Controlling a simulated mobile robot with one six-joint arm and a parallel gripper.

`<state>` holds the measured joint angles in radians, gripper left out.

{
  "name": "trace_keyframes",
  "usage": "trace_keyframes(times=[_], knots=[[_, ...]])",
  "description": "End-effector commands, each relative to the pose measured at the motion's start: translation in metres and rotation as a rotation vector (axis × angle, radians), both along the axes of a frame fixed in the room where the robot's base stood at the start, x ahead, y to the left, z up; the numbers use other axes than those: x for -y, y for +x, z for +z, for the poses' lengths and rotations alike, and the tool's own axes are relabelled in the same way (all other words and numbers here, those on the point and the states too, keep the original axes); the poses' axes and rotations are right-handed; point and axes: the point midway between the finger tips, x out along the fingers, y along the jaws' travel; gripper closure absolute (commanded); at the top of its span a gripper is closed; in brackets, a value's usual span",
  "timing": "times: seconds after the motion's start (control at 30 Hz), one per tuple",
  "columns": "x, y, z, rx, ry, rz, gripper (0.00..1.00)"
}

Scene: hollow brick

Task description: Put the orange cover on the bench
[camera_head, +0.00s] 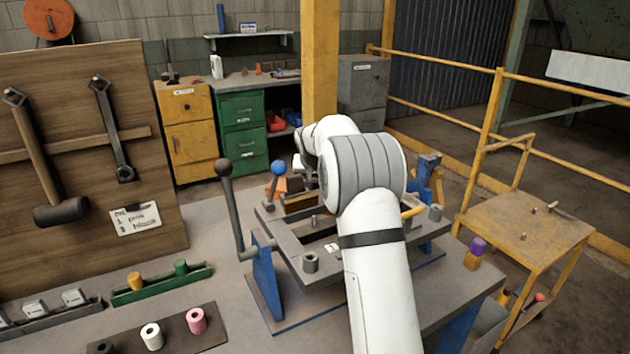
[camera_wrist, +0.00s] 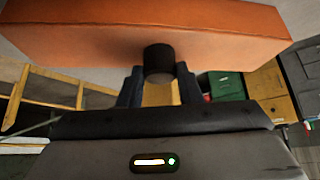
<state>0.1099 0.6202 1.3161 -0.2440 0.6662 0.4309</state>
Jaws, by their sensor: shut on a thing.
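The orange cover (camera_wrist: 90,38) is a flat block that fills the top of the wrist view. A black round knob (camera_wrist: 158,60) sticks out of it. My gripper (camera_wrist: 158,76) is shut on this knob, one finger on each side. In the head view a small part of the orange cover (camera_head: 295,184) shows left of my white arm, at the far side of a grey metal frame (camera_head: 288,238). The arm hides the rest of it and most of the gripper. I cannot tell whether the cover touches the frame. The grey bench (camera_head: 235,287) carries the frame.
A lever with a dark ball (camera_head: 223,167) and a blue-knobbed lever (camera_head: 278,168) rise at the frame's left. Trays with pegs and rings (camera_head: 175,283) lie at front left. A wooden tool board (camera_head: 85,160) stands left. A yellow table (camera_head: 535,228) is at right.

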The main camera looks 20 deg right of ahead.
Motion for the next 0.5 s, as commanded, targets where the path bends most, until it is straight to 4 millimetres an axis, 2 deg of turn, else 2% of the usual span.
trace_keyframes(times=[0.03,0.27,0.5], knots=[[0.0002,-0.0001,-0.0009,0.000,0.000,0.000,0.66],[0.0006,-0.0001,-0.0006,0.000,0.000,-0.001,0.47],[0.0009,-0.0002,0.0002,0.000,0.000,-0.001,0.47]])
